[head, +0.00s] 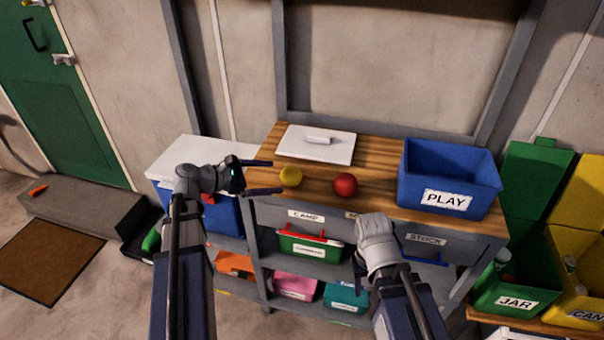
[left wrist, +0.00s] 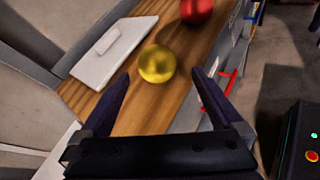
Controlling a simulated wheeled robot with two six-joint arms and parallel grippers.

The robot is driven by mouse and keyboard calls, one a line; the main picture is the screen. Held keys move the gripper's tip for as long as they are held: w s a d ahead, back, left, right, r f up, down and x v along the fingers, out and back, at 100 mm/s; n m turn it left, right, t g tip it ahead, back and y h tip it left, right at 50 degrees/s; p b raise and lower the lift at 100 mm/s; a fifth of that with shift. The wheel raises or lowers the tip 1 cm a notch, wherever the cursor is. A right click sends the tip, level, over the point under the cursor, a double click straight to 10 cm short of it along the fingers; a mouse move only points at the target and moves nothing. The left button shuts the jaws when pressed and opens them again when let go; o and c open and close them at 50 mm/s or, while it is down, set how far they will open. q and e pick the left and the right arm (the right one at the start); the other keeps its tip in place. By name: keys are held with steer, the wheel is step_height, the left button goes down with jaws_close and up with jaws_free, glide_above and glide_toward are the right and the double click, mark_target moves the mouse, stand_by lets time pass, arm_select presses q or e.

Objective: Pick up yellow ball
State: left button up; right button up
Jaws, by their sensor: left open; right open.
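The yellow ball (head: 290,177) rests on the wooden top of the workbench (head: 378,163), near its front left. In the left wrist view the yellow ball (left wrist: 157,63) lies just beyond the fingertips, between their lines. My left gripper (head: 262,177) is open and empty, with its fingers pointing at the ball from the left. In the left wrist view my left gripper (left wrist: 160,75) shows both fingers spread wide, with the ball apart from them. My right gripper (head: 400,262) is in front of the bench drawers, pointing down, open and holding nothing visible.
A red ball (head: 345,185) sits right of the yellow one. A white lid (head: 316,145) lies behind them. A blue PLAY bin (head: 449,178) stands at the bench's right end. Labelled drawers and coloured boxes fill the bench below. Green and yellow bins stand at right.

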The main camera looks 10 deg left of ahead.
mark_target(283, 175)
arm_select(q)
steer(key=shift+w+d+f, duration=0.1)
steer(key=shift+f, duration=0.05)
steer(key=shift+b+x, duration=0.5)
steer(key=shift+x, duration=0.6)
steer(key=shift+w+a+b+x, duration=0.1)
steer(key=shift+b+x, duration=0.4)
steer(key=shift+x, duration=0.8)
steer(key=shift+w+a+b+x, duration=0.15)
steer(key=shift+b+x, duration=0.35)
steer(key=shift+x, duration=0.75)
steer(key=c, duration=1.3)
